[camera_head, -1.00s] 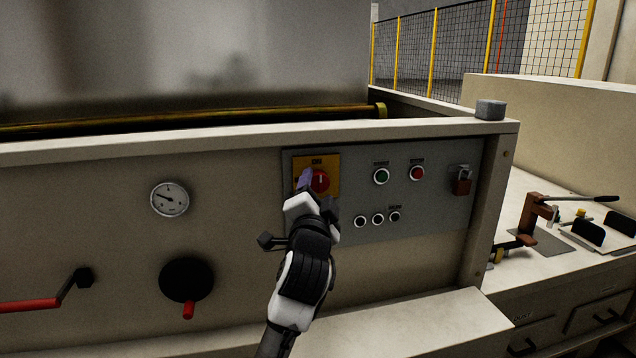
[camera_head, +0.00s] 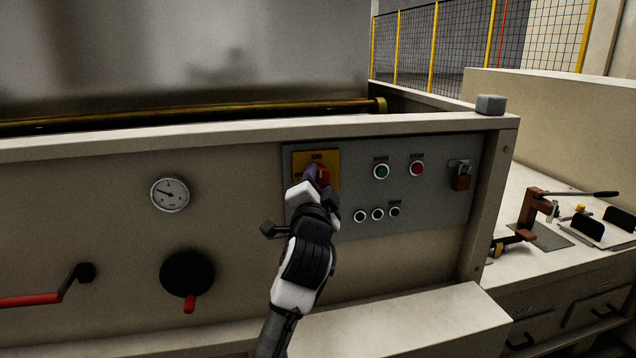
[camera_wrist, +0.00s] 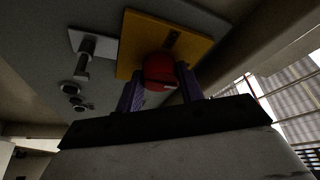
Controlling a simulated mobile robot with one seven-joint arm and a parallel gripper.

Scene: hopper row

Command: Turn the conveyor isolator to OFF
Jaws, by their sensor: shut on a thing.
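The conveyor isolator is a red rotary knob (camera_head: 323,176) on a yellow plate (camera_head: 301,160) at the left of the grey control panel. In the wrist view the red knob (camera_wrist: 158,70) sits between my two purple fingers, in front of the yellow plate (camera_wrist: 150,30). My gripper (camera_head: 314,174) is shut on the knob; it also shows in the wrist view (camera_wrist: 160,88). In the head view my gripper covers part of the knob and the plate's lower edge. A pale mark shows on the knob's face in the wrist view. The plate's lettering is too small to read surely.
A gauge (camera_head: 170,194) and a black handwheel (camera_head: 187,274) are on the left. A ledge (camera_head: 420,325) juts out below the panel.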

